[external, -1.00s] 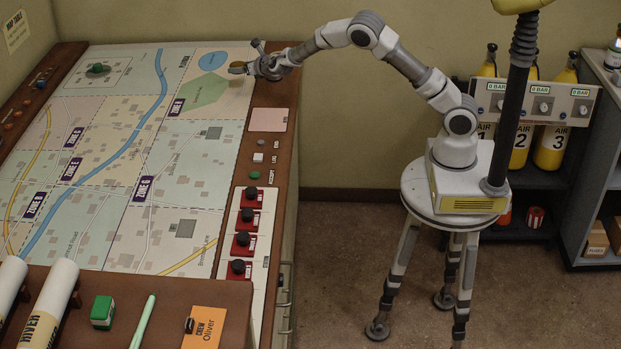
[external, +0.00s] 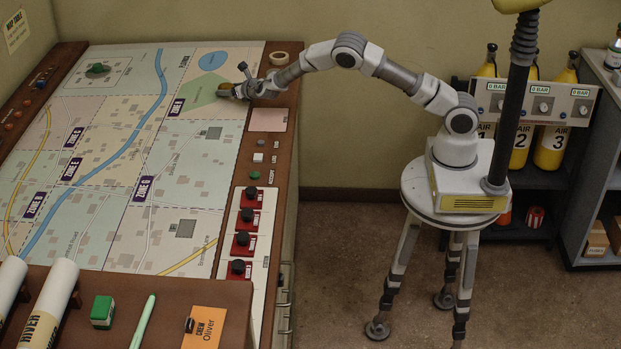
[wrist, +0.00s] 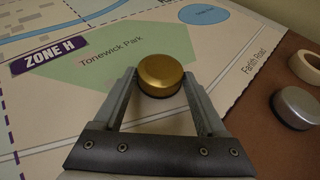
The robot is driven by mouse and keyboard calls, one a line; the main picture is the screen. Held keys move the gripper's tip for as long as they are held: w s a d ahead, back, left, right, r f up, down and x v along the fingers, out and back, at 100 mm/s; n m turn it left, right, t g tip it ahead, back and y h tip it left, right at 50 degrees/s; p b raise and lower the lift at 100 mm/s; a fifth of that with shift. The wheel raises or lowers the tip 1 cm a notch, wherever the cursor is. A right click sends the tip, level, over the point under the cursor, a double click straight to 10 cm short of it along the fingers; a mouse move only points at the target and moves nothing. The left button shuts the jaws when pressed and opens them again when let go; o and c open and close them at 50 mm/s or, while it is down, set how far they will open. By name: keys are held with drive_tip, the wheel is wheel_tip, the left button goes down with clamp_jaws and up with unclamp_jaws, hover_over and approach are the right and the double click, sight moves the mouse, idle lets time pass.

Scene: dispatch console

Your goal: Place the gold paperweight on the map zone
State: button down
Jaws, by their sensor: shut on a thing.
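My gripper (wrist: 160,82) is shut on the gold paperweight (wrist: 160,73), a short round cylinder between the fingertips. In the external view my gripper (external: 238,89) and the paperweight (external: 226,90) are over the upper right of the map (external: 190,150). The wrist view shows the paperweight in front of the right part of the green Tonewick Park patch (wrist: 105,58). The purple ZONE H label (wrist: 48,53) lies to its left. I cannot tell whether the paperweight touches the map or is just above it.
A tape roll (external: 279,58) lies on the wooden border; it also shows in the wrist view (wrist: 305,68). A silver round weight (wrist: 297,106) is near it. Red switches (external: 246,219) line the right border.

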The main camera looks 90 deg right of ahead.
drive_tip(key=shift+f+b, duration=0.15)
drive_tip(key=shift+b, duration=0.15)
unclamp_jaws()
